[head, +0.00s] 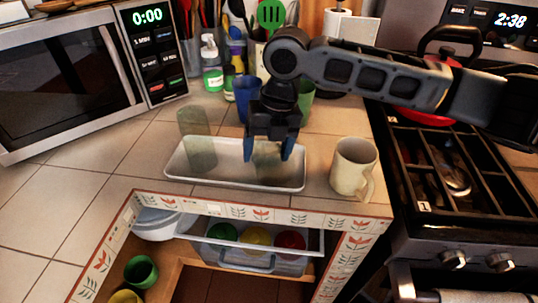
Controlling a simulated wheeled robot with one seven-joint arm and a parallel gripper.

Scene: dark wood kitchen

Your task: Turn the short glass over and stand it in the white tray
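The white tray (235,183) lies on the tiled counter near its front edge. A short, greenish see-through glass (268,165) is between the blue fingertips of my gripper (268,150), over the right half of the tray. The fingers reach down on both sides of it and appear to touch it. I cannot tell which end of the glass is up, or whether it rests on the tray floor. A taller greenish glass (197,140) stands upright at the tray's left end.
A cream mug (353,168) stands right of the tray. Blue (246,96) and green (305,100) cups and bottles stand behind my gripper. A microwave (75,75) is at left, a stove (455,170) at right.

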